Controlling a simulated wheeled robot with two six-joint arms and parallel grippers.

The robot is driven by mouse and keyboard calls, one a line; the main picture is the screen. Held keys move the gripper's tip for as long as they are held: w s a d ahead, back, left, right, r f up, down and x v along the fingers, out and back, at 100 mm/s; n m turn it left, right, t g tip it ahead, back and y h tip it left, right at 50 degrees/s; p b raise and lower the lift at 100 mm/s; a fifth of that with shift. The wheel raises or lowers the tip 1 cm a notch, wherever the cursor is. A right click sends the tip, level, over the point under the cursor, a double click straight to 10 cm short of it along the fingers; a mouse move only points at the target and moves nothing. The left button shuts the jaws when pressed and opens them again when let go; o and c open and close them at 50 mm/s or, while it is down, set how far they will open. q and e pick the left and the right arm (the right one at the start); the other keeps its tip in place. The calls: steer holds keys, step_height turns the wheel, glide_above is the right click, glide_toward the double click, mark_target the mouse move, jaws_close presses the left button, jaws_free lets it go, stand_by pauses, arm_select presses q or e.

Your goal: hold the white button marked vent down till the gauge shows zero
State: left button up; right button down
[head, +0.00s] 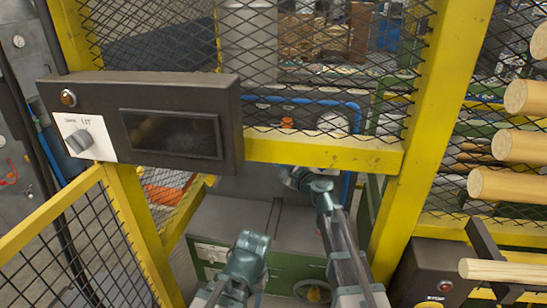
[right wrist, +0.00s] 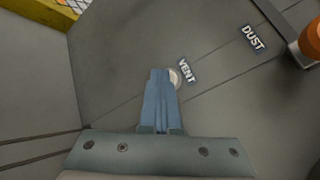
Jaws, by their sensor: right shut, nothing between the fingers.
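The white vent button (right wrist: 174,77) shows in the right wrist view beside its VENT label (right wrist: 187,70), partly hidden behind my right fingertips. My right gripper (right wrist: 159,72) is shut and empty, its tips overlapping the button's left side; I cannot tell whether they touch or press it. In the head view my right gripper (head: 289,178) reaches in below the yellow rail; the button is not visible there. A round white-faced gauge (head: 332,122) sits behind the mesh; its reading is too small to tell. My left gripper (head: 248,240) is low in the middle, its fingers unclear.
A yellow mesh guard rail (head: 325,152) crosses above my right arm. A dark control box (head: 172,132) with a knob hangs at left. A DUST label (right wrist: 252,37) and an orange knob (right wrist: 312,38) lie right of the button. Wooden rods (head: 520,145) stick out at right.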

stand_by(0.5)
steer(key=shift+s+a, duration=0.15)
steer(key=shift+s, duration=0.6)
steer(key=shift+s, duration=0.1)
steer(key=s, duration=0.2)
steer(key=s+a, duration=0.1)
steer(key=s, duration=0.1)
steer(key=shift+s, duration=0.35)
